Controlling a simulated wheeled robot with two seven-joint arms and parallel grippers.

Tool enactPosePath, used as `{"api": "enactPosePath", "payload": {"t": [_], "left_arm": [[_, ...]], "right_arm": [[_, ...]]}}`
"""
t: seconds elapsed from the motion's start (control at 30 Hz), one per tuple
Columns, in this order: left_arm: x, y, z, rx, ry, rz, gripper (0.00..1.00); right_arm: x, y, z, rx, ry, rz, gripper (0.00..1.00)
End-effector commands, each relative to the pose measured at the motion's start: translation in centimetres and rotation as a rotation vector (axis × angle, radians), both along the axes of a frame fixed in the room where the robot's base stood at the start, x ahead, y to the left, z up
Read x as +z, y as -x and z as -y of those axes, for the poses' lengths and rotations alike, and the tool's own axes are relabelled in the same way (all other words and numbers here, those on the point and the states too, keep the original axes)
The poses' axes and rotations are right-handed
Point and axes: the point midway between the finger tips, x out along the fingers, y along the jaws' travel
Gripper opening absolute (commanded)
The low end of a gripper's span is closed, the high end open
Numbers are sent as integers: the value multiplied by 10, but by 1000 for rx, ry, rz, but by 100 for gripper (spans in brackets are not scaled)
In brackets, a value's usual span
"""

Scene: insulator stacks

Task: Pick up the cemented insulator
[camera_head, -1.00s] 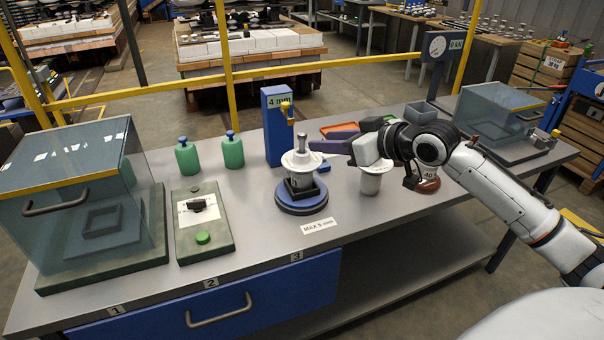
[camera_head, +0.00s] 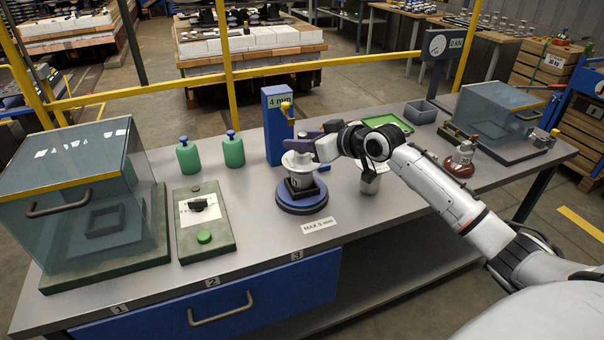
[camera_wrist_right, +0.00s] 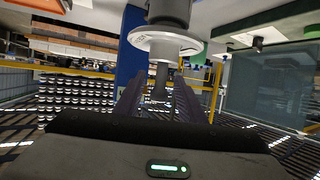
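The cemented insulator (camera_head: 298,175), with a white disc and a dark lower part, stands upright on a round blue base (camera_head: 302,201) beside the blue post marked 4 mm (camera_head: 279,135). My right gripper (camera_head: 306,148) is at its top and hides its upper pin in the head view. In the right wrist view the insulator's white disc (camera_wrist_right: 165,45) shows at the top, with its grey pin (camera_wrist_right: 161,78) pointing down between the fingers of my right gripper (camera_wrist_right: 160,95). The fingers look apart, with gaps beside the pin. My left gripper is out of view.
A metal cup-like piece (camera_head: 370,182) stands under my right arm. A brown-based insulator (camera_head: 459,160) and a green tray (camera_head: 388,126) are farther right. Two green bottles (camera_head: 233,150), a switch panel (camera_head: 204,222) and a glass box (camera_head: 85,200) stand at left.

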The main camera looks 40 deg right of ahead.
Motion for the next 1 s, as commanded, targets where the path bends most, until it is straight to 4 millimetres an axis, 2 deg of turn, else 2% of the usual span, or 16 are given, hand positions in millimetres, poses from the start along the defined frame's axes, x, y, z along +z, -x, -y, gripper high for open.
{"api": "enactPosePath", "payload": {"t": [0.13,0.37,1.0], "left_arm": [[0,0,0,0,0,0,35],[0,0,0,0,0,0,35],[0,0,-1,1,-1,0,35]], "right_arm": [[0,0,0,0,1,0,36],[0,0,0,0,0,0,0],[0,1,0,0,0,-1,0]]}}
